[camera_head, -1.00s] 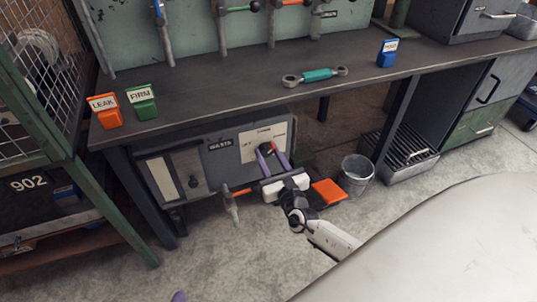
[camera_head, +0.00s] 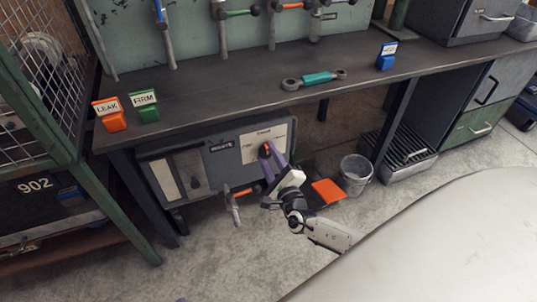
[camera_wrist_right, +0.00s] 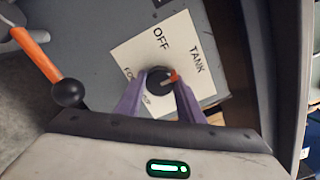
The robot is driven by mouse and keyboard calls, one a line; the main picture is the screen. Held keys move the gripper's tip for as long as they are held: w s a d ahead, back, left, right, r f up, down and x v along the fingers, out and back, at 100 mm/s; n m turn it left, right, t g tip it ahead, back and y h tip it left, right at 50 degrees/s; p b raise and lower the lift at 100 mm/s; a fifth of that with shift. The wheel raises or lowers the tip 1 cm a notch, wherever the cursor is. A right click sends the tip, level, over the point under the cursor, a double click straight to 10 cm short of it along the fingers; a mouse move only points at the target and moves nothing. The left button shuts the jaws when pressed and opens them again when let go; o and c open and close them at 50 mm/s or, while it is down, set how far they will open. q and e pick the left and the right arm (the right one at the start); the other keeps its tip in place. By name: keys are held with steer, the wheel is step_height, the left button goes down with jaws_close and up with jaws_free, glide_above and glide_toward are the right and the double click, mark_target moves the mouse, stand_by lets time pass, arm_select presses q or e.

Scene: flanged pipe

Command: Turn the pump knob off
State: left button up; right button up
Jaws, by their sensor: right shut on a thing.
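The pump knob (camera_head: 264,150) is a round dark knob with an orange pointer, on a pale label plate of the grey pump panel under the bench. In the right wrist view the knob (camera_wrist_right: 157,79) sits between the purple fingers of my right gripper (camera_wrist_right: 159,92). The pointer points right and slightly up there, roughly toward the word TANK. The word OFF is up and left of TANK. My right gripper (camera_head: 272,160) is shut on the knob, tilted in the head view. My left gripper does not show.
An orange-handled valve (camera_head: 235,192) stands out close to the left of my right gripper. An orange pedal (camera_head: 328,191) and a metal bucket (camera_head: 356,174) are on the floor to the right. The bench top (camera_head: 220,103) overhangs the panel.

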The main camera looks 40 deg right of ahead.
steer(key=n+p, duration=0.2)
steer(key=n, duration=0.4)
steer(key=shift+n, duration=0.3)
steer(key=shift+f+n, duration=0.1)
steer(key=shift+n, duration=0.8)
steer(key=shift+s+n+p, duration=0.1)
steer(key=shift+n+p, duration=0.4)
steer(key=shift+n, duration=0.7)
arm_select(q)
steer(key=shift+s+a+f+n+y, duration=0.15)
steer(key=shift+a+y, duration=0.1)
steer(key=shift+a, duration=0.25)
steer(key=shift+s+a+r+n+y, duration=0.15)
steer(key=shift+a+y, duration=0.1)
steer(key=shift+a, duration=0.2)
arm_select(e)
steer(key=shift+n, duration=0.5)
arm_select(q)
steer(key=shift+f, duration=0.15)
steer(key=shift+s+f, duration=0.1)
arm_select(e)
steer(key=o, duration=1.1)
steer(key=shift+c, duration=0.2)
